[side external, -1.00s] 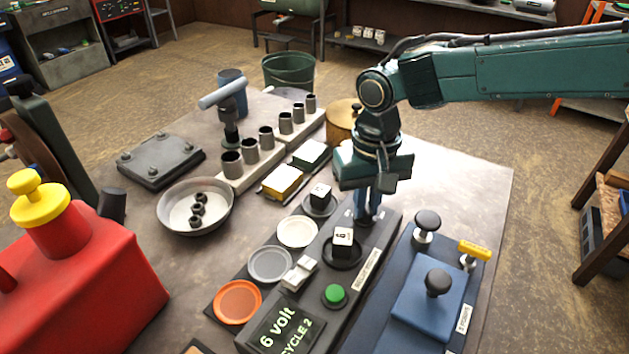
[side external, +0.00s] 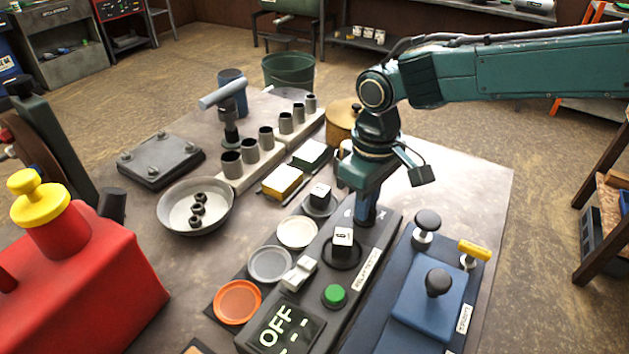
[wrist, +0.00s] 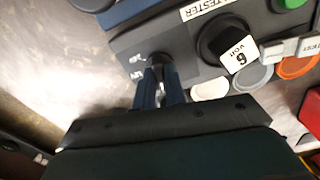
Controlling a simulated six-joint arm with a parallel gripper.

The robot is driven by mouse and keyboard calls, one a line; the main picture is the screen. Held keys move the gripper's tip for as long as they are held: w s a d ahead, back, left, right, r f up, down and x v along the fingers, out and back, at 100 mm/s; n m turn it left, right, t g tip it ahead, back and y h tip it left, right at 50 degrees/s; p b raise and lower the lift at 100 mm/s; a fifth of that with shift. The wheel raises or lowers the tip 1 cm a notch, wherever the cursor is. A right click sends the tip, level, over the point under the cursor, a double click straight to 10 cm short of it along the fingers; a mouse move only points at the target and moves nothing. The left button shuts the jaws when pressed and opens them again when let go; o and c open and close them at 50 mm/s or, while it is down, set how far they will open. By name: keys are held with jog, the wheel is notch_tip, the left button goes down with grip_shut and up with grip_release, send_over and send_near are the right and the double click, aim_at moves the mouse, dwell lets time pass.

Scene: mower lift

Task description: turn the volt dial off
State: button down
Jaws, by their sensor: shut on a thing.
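The dark grey tester (side external: 386,228) lies lengthwise on the bench in the side view, and its top also shows in the wrist view (wrist: 192,42). Its screen (side external: 285,330) reads OFF with dashes below. The small dark volt dial (wrist: 158,60) sits at the tester's far end, beside small white markings. My gripper (side external: 366,218) points down there, and its blue fingers (wrist: 161,78) are shut on the dial. In the side view the fingers hide most of the dial.
A cube relay (side external: 343,240) sits in a round socket near my gripper. A green button (side external: 334,295) and a white switch (side external: 299,273) are nearer. A blue fixture with black knobs (side external: 428,300) stands right. Coloured dishes (side external: 270,264) lie left.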

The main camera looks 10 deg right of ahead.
jog(key=shift+n, duration=1)
jog(key=c, duration=1.5)
grip_release()
jog(key=shift+o, duration=0.2)
jog(key=shift+r, duration=0.1)
notch_tip(320, 180, up, 14)
